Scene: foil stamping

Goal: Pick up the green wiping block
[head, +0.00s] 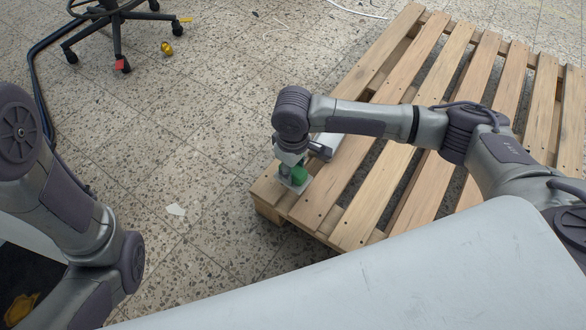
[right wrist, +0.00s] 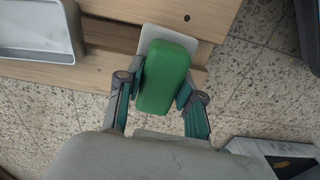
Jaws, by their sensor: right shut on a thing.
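The green wiping block (head: 299,174) is at the near left corner of the wooden pallet, above a thin pale plate (head: 289,187). In the right wrist view the green block (right wrist: 167,76) lies between the two fingers of my right gripper (right wrist: 158,92), which is shut on it. The pale plate (right wrist: 168,36) shows behind the block there. I cannot tell whether the block still touches the plate. In the head view my right gripper (head: 292,170) points down at the pallet corner, partly hidden by its wrist. My left arm shows at the left, but its gripper is out of view.
The wooden pallet (head: 377,187) fills the right side. A grey-white object (right wrist: 35,28) lies on it beside the block. A pale surface (head: 400,265) covers the lower right foreground. The speckled floor is mostly clear, with a paper scrap (head: 176,209) and a chair base (head: 114,30).

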